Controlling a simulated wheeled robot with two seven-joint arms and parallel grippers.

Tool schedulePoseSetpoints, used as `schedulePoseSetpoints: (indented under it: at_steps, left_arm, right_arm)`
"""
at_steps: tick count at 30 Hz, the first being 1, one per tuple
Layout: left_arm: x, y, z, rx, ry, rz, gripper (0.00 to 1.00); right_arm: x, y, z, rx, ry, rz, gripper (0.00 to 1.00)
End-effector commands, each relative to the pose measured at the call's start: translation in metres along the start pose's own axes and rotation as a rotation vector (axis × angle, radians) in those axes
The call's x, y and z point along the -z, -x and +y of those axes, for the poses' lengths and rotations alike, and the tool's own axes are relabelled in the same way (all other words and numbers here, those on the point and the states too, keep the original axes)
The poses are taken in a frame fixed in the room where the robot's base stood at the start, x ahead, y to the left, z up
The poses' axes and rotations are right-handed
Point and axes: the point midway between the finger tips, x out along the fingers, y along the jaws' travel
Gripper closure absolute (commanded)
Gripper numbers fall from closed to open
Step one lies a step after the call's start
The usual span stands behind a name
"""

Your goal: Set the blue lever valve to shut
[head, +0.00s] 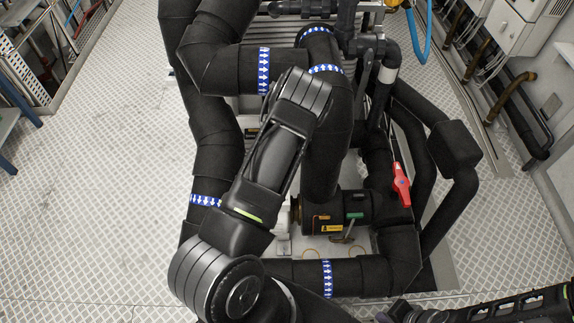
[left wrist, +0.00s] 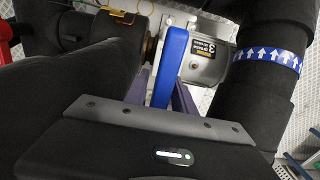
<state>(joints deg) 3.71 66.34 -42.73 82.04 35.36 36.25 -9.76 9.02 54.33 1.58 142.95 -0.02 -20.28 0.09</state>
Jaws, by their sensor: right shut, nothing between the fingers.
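The blue lever (left wrist: 172,62) shows in the left wrist view as a long flat bar, running from the upper middle down to the edge of my gripper housing. My left gripper (left wrist: 163,92) has one dark purplish finger on each side of the lever. I cannot tell whether the fingers touch it. In the head view my left arm reaches up the middle over the pipes and hides the blue lever and the left fingers. My right gripper (head: 388,314) is low at the bottom edge, partly cut off, shut and empty, away from the lever.
A red lever (head: 401,185) sits on the pipes to the right. A pump (head: 340,212) stands among black insulated pipes (head: 212,150) with blue arrow bands. Wall boxes (head: 515,25) stand at the upper right. The plate floor (head: 95,200) at left is clear.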

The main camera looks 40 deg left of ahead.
Motion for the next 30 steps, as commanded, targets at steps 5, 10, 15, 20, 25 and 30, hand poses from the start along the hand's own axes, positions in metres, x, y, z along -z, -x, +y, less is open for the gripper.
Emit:
schedulePoseSetpoints:
  at_steps: [5,10,15,20,25,30]
  left_arm:
    - [-0.001,-0.001,0.0,0.0,0.0,-0.002,0.62]
    - [-0.001,0.0,0.0,0.0,0.0,-0.002,0.62]
    - [0.0,0.011,0.001,-0.001,-0.002,-0.001,0.62]
    - [0.0,0.036,0.002,-0.002,-0.001,0.001,0.62]
    - [0.0,0.063,0.001,-0.002,-0.001,0.001,0.62]
    - [0.0,0.077,0.001,-0.001,-0.001,-0.001,0.62]
  right_arm:
    - [0.0,0.0,0.0,0.0,0.0,0.0,1.0]
    - [0.0,0.0,0.0,0.0,0.0,0.0,1.0]
    - [0.0,-0.002,0.001,0.0,0.0,0.0,1.0]
    - [0.0,-0.005,0.002,0.001,0.001,0.001,1.0]
    - [0.001,-0.007,0.002,0.002,0.001,0.002,1.0]
    - [0.001,-0.008,0.003,0.002,0.001,0.002,1.0]
